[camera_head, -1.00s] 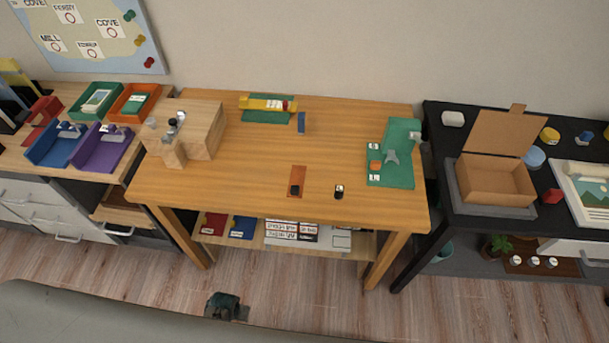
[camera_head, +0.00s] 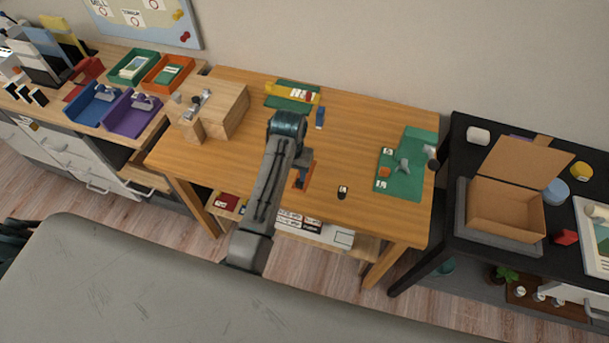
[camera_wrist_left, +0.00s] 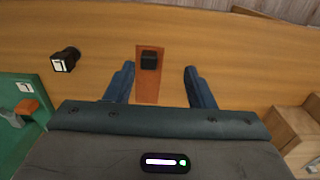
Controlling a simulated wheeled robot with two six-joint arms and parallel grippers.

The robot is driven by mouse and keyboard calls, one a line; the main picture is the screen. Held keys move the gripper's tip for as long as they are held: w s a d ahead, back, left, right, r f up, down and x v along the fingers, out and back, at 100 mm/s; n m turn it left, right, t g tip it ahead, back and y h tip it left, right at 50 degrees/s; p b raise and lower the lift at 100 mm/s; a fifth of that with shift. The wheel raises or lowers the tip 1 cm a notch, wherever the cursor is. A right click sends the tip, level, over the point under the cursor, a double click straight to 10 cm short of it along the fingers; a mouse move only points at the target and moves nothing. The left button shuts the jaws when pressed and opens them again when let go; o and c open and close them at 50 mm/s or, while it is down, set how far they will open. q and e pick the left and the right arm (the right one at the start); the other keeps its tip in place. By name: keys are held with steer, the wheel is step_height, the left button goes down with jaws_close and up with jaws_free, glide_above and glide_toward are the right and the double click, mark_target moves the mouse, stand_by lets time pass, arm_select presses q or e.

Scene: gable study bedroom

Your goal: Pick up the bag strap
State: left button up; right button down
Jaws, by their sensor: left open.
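The strap appears to be a flat orange-brown strip (camera_wrist_left: 147,88) with a black block-like piece (camera_wrist_left: 149,60) at one end, lying on the wooden table. In the head view the strip (camera_head: 308,170) is partly hidden behind my left wrist. My left gripper (camera_wrist_left: 159,68) is open and empty above the table. In the left wrist view its two fingers stand on either side of the strip, with clear gaps and no visible contact. In the head view its fingers are hard to make out. My right gripper is not in view.
A small black item with a pale label (camera_head: 342,191) stands close by the strip. A green mat (camera_head: 409,148) lies to the right, and a wooden block stand (camera_head: 229,108) to the left. A black table (camera_head: 455,150) with an open cardboard box (camera_head: 505,206) stands further right.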

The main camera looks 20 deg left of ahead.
arm_select(q)
step_height(320, 180, up, 2)
steer(key=w+d+r, duration=0.1)
steer(key=w+d, duration=0.1)
steer(key=p, duration=0.1)
glide_above(299, 183)
steer(key=f, duration=0.5)
steer(key=shift+w+d+f, duration=0.1)
steer(key=shift+w+f, duration=0.1)
steer(key=shift+f+p, duration=0.6)
step_height(299, 183, down, 4)
steer(key=shift+s+r+p, duration=0.15)
steer(key=shift+r+p, duration=0.1)
steer(key=shift+p, duration=0.35)
steer(key=shift+f, duration=0.45)
steer(key=c, duration=1)
jaws_close()
